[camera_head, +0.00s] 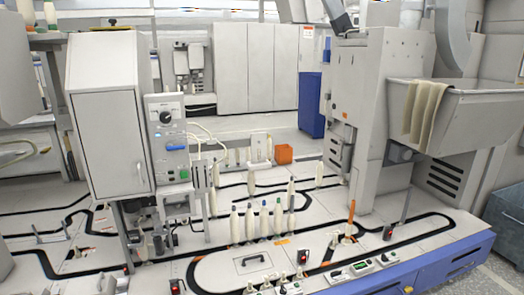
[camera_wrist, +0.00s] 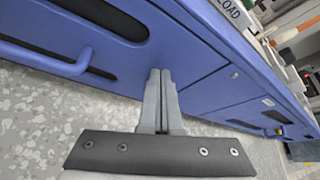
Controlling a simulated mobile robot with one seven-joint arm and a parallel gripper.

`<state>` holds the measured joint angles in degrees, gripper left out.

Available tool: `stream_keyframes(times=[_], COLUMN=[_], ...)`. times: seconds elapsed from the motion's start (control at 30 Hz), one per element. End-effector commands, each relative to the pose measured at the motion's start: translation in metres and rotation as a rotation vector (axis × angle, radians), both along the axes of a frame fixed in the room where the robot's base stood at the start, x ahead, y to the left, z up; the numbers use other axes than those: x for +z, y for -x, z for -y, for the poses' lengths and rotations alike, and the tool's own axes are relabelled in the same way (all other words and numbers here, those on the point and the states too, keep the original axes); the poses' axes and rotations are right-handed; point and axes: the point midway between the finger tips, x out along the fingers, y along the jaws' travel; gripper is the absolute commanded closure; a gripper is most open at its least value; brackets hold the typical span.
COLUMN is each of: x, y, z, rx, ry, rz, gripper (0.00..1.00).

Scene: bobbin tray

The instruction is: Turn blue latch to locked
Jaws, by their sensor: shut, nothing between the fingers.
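A small blue oval part (camera_head: 176,147), which may be the blue latch, sits on the front of a grey control box below a round dial; it is too small to tell which way it is turned. In the wrist view, my gripper (camera_wrist: 161,72) is shut and empty, its two grey fingers together in front of a blue panel (camera_wrist: 190,62). A blue loop handle (camera_wrist: 72,62) stands on that panel left of the fingers, apart from them. A second blue handle (camera_wrist: 271,132) is at the right. My gripper does not show in the head view.
A tall white cabinet (camera_head: 104,130) stands beside the control box. Several bobbins stand on the pale track table (camera_head: 215,270) with black lanes. A grey machine with a bin (camera_head: 465,115) is at the right. Grey speckled floor (camera_wrist: 50,125) lies along the blue panel.

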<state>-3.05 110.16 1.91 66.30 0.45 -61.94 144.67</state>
Motion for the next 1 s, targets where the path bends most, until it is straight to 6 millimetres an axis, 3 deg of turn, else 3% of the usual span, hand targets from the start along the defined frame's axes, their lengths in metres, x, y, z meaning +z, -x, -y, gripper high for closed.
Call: stream_keyframes(times=[1.0], x=[-0.009], y=[-0.002], z=[0.0057], rx=[0.0], ry=[0.0], rz=[0.0], gripper=[1.0])
